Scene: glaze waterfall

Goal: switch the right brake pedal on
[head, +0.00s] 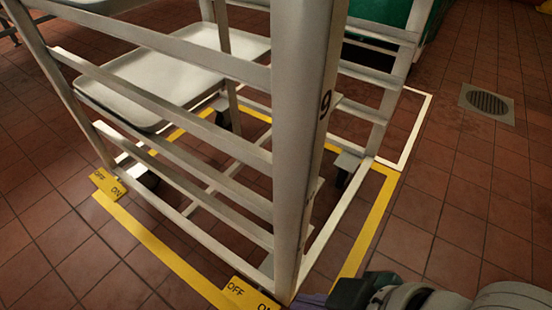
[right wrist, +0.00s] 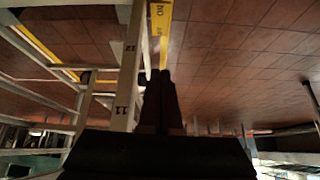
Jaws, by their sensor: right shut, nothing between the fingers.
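The right brake pedal (head: 243,294) is a yellow plate marked OFF and ON, low at the near corner post of the grey rack (head: 306,140). Its ON end is cut by the bottom edge of the head view. In the right wrist view the yellow pedal (right wrist: 159,14) shows at the top, ahead of my fingertips. My right gripper (head: 312,299) is shut and empty, just right of the post's foot and the pedal. It also shows in the right wrist view (right wrist: 161,74). I cannot tell whether it touches the pedal, or which way the pedal is tilted. My left gripper is out of view.
A second yellow OFF/ON pedal (head: 108,184) sits at the rack's left corner. A pale tray (head: 165,85) lies on the rack's rails. Yellow floor tape (head: 372,225) frames the rack. A drain (head: 487,103) lies at the right, where the tiled floor is clear.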

